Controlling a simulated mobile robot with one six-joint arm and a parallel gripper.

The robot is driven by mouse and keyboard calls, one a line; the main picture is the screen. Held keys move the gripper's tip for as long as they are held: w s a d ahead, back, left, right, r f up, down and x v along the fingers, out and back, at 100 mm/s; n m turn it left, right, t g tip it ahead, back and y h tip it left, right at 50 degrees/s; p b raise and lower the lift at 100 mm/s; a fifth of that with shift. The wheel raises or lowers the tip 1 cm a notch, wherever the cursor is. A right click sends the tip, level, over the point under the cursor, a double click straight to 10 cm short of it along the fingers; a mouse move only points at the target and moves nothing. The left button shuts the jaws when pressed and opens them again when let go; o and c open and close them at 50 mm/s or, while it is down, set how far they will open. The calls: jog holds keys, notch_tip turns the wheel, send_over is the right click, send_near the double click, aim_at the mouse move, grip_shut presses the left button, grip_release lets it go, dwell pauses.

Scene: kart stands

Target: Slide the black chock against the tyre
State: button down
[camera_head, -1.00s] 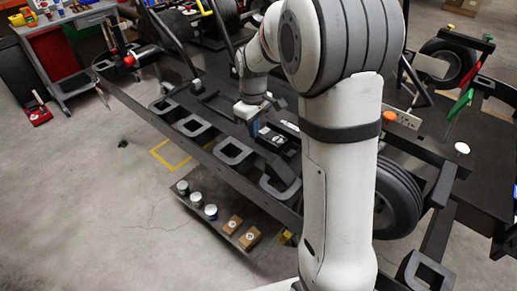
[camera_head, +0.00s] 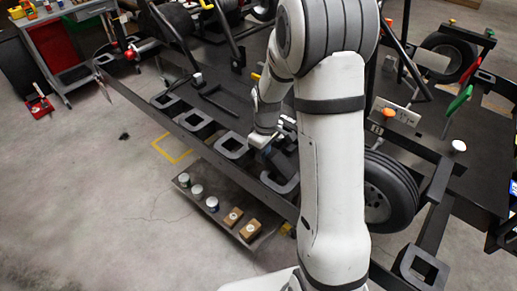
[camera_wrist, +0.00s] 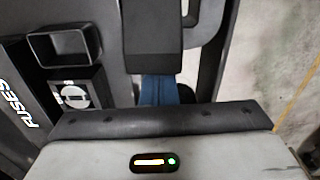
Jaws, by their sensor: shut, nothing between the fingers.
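I cannot pick out the black chock with certainty. In the wrist view a dark block (camera_wrist: 153,35) shows just beyond my gripper's bluish fingers (camera_wrist: 160,90); I cannot tell whether it is the chock or part of the gripper. In the head view my gripper (camera_head: 264,141) points down over the front part of the dark kart stand (camera_head: 225,108), shut and empty. A tyre (camera_head: 403,182) stands to the right, partly hidden behind my arm. My arm also hides the area between gripper and tyre.
Square dark frames (camera_head: 233,146) line the stand's front edge. A low shelf (camera_head: 222,222) below holds small cups and brown boxes (camera_head: 250,230). The wrist view shows a dark box with a white label (camera_wrist: 75,97) and lettering reading FUSES. Open floor lies at left.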

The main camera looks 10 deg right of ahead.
aim_at(276, 157)
jog(key=s+d+b, duration=0.1)
jog(key=s+d, duration=0.1)
jog(key=s, duration=0.1)
jog(key=s+d+b, duration=0.1)
jog(key=s+d, duration=0.2)
jog(key=shift+s+d, duration=0.1)
jog(key=shift+s, duration=0.1)
jog(key=shift+w, duration=0.1)
jog(key=shift+w+a, duration=0.3)
jog(key=shift+a, duration=0.05)
jog(key=shift+w+a, duration=0.95)
jog(key=shift+w, duration=0.25)
notch_tip(276, 157, up, 9)
jog(key=shift+w+f, duration=0.1)
jog(key=shift+f, duration=0.05)
jog(key=shift+r+b, duration=0.3)
jog(key=shift+r, duration=0.45)
